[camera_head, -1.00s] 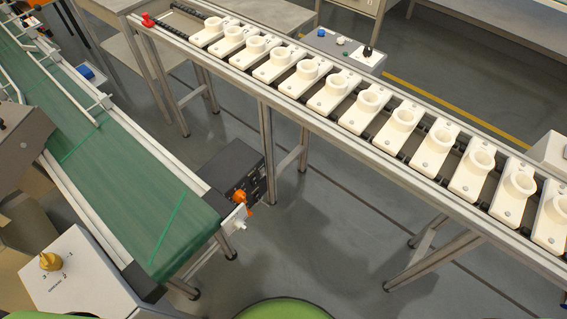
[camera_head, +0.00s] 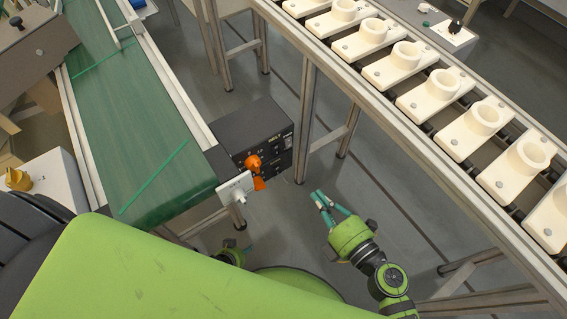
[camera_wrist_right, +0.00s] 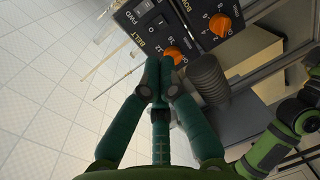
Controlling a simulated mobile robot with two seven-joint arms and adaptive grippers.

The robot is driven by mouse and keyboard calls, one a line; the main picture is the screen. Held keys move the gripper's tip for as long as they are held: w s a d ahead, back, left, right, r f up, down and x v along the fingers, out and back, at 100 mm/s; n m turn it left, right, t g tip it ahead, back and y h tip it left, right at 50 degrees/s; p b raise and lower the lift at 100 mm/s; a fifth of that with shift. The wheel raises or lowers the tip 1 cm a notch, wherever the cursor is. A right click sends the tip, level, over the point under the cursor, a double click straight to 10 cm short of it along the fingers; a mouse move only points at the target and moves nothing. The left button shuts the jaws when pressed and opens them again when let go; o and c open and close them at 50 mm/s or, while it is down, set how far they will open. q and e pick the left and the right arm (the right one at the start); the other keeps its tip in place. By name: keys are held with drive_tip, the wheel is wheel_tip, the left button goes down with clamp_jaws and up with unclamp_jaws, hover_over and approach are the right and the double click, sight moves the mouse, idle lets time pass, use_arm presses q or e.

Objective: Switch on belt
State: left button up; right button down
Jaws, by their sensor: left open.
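The belt (camera_head: 130,115) is a green conveyor at left in the head view. At its near end is a black control box (camera_head: 277,130) with orange knobs (camera_head: 253,162). In the right wrist view the panel (camera_wrist_right: 190,22) shows BELT and FWD labels, a dark rocker switch (camera_wrist_right: 145,7) and an orange knob (camera_wrist_right: 172,53). My right gripper (camera_head: 319,194) points at the panel, apart from it, its fingertips (camera_wrist_right: 159,62) together and empty. My left gripper (camera_head: 240,250) is open below the box, mostly hidden behind my green arm.
A long rail with several white socketed holders (camera_head: 438,92) runs along the right. A white bracket (camera_head: 236,188) sticks out at the belt's end. A yellow-knobbed box (camera_head: 50,180) stands at left. In the right wrist view a grey ribbed cylinder (camera_wrist_right: 207,80) lies close beside the fingertips.

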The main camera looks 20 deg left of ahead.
use_arm(q)
drive_tip(key=shift+w, duration=0.35)
use_arm(e)
drive_tip(key=shift+s+a+r+n, duration=0.2)
drive_tip(key=shift+a+r+n, duration=0.15)
drive_tip(key=shift+r+n, duration=0.15)
drive_tip(key=shift+w, duration=0.1)
drive_tip(key=b, duration=0.1)
approach(277, 151)
drive_tip(key=x, duration=0.6)
drive_tip(key=shift+f, duration=0.1)
use_arm(q)
drive_tip(key=shift+w+d+f, duration=0.2)
drive_tip(key=shift+w, duration=0.35)
use_arm(e)
drive_tip(key=shift+w+a, duration=0.35)
drive_tip(key=shift+w, duration=0.05)
